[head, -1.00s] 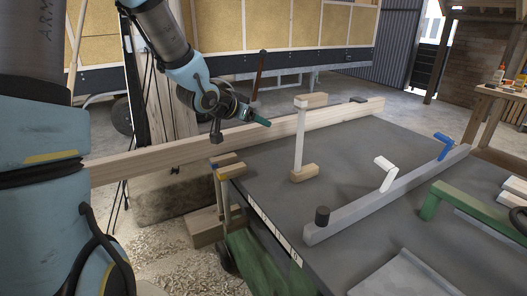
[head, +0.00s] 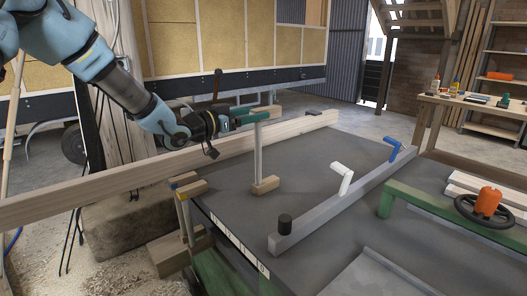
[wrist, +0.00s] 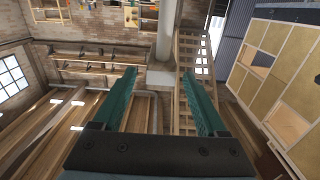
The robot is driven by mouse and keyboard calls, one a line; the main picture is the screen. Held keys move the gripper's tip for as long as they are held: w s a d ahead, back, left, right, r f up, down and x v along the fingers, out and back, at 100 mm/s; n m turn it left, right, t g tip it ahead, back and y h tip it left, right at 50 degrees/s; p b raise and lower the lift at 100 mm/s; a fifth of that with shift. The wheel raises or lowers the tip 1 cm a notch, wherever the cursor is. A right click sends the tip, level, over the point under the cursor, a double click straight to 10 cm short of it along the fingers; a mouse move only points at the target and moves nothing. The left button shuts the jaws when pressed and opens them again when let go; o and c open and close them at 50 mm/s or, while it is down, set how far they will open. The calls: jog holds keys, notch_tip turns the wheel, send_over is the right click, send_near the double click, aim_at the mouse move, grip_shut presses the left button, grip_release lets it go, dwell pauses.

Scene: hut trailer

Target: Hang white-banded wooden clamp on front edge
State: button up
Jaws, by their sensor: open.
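The white-banded wooden clamp (head: 259,158) stands upright on the dark tabletop (head: 225,198). Its lower wooden jaw (head: 266,185) rests on the surface, and its upper end is partly hidden behind my green fingers. My gripper (head: 262,117) is level with the clamp's top, reaching in from the left. In the wrist view my gripper (wrist: 163,75) is open, its two green fingers apart. A pale bar and block show between the fingertips, apparently the clamp's upper end; contact cannot be told. The table's near-left edge (head: 240,247) carries a white marked strip.
Other wooden clamps (head: 187,190) hang at the table's left corner, with blue and orange bands. A long timber beam (head: 165,166) runs along the far side. A grey rail (head: 325,207) with a black knob, white lever and blue lever crosses the table. A green frame (head: 388,202) stands at right.

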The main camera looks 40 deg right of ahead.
aim_at(265, 108)
jog(key=d+p, duration=0.1)
jog(key=d, duration=0.3)
jog(key=shift+s+d+r, duration=0.1)
jog(key=shift+s+d, duration=0.05)
jog(key=shift+d, duration=0.1)
grip_shut()
dwell(0.4)
dwell(0.8)
